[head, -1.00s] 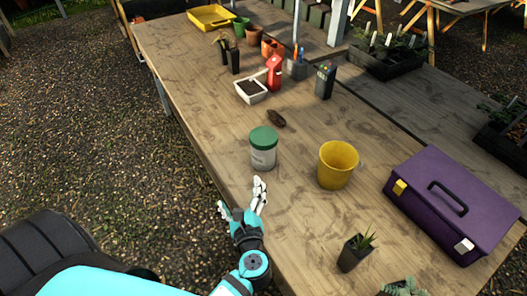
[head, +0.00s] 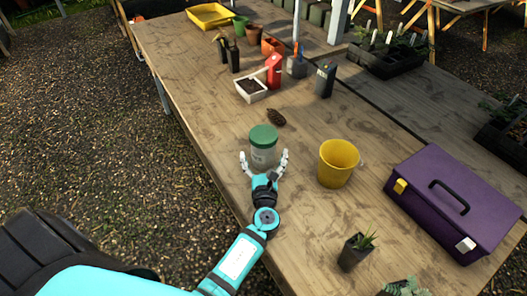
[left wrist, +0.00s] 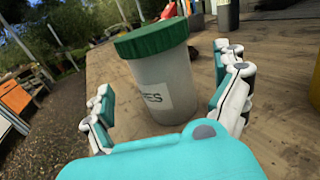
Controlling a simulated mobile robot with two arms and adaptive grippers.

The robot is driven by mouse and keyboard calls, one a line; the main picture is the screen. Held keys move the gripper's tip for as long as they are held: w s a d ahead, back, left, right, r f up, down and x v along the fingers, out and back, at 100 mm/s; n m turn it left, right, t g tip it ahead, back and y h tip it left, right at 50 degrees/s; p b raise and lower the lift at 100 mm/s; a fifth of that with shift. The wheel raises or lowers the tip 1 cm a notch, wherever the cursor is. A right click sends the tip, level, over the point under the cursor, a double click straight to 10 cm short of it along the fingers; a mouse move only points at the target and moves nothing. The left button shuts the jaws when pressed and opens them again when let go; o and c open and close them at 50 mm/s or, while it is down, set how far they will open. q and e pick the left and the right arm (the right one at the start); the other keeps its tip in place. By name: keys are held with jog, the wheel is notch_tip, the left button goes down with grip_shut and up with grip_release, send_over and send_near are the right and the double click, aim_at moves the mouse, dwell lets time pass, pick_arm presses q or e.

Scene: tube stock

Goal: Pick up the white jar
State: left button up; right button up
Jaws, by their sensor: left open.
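The white jar (head: 263,150) has a green lid and stands upright on the wooden table (head: 215,135) near its left edge. In the left wrist view the jar (left wrist: 164,92) shows a label with dark letters, partly readable. My left gripper (head: 264,160) is open, with one finger on either side of the jar's lower part. In the left wrist view the left gripper (left wrist: 168,100) shows a gap between its fingers and the jar, so it does not hold it. My right gripper is not in view.
A yellow pot (head: 336,165) stands to the right of the jar. A brown pine cone (head: 276,117) lies just behind it. A purple toolbox (head: 455,200) and a small potted plant (head: 355,252) stand nearer the right front. A white tray of soil (head: 251,90) is farther back.

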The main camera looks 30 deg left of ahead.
pick_arm(q)
jog(key=shift+b+x, duration=0.4)
jog(key=shift+x, duration=2.4)
jog(key=shift+r, duration=0.1)
jog(key=shift+c, duration=0.2)
jog(key=c, duration=1.3)
